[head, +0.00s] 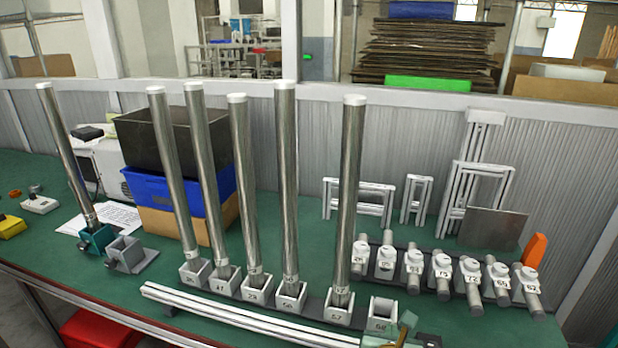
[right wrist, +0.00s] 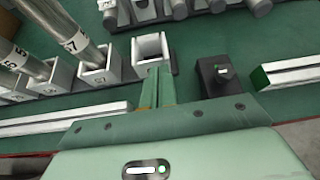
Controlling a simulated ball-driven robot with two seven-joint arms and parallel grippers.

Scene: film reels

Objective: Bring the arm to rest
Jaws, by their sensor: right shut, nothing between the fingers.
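My right gripper (head: 405,328) is at the bottom edge of the head view, just in front of the empty white holder (head: 383,314) at the right end of the holder row. In the right wrist view its green fingers (right wrist: 157,88) are together with nothing between them, and the empty holder (right wrist: 151,50) lies just beyond the tips. I cannot tell whether they touch it. The rest of the right arm is hidden. My left gripper is not in view.
Tall metal tubes with white caps, such as the rightmost (head: 349,200), stand in the holders. Another tube (head: 68,155) leans in a teal holder at the left. Numbered short cylinders (head: 442,270) lie at the right. A pale rail (head: 240,315) runs along the front.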

